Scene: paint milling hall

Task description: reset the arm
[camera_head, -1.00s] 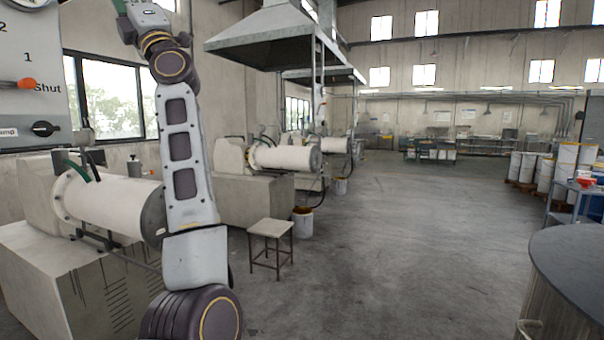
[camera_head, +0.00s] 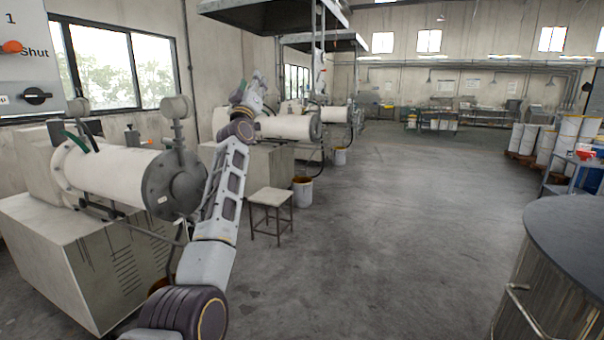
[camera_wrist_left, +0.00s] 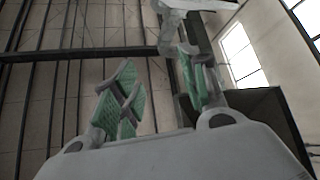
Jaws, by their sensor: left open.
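My left arm rises from the bottom of the head view, and its left gripper (camera_head: 258,80) is small at the far end, in front of the wall and above the second mill. The left wrist view shows the same gripper (camera_wrist_left: 160,80) open, its green-padded fingers spread apart with nothing between them. A pale grey metal part (camera_wrist_left: 182,8) shows beyond the fingers at the top; I cannot tell what it is. My right gripper is in neither view.
A control panel (camera_head: 25,60) with orange and black knobs is at the upper left. The nearest mill (camera_head: 110,175) stands left of my arm. A stool (camera_head: 270,198) and a bucket (camera_head: 303,192) stand beyond it. A large round vessel (camera_head: 570,250) is at right. Open floor lies between.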

